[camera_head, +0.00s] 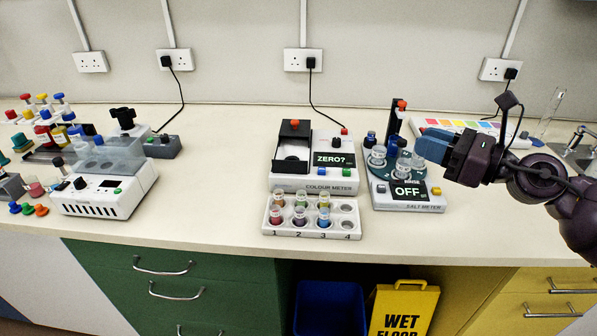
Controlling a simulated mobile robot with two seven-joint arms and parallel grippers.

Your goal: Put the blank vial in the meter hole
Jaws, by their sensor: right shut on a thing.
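I cannot pick out the blank vial for certain. My right gripper (420,148) comes in from the right, with its blue fingertips over the salt meter's right side. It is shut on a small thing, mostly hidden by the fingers. My left gripper is out of view.
The salt meter (425,203), reading "OFF", carries clear cups on a round teal holder (382,173), close under my right fingertips. A white machine (105,200) with a clear cover stands at left. The bench between it and the rack is clear.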

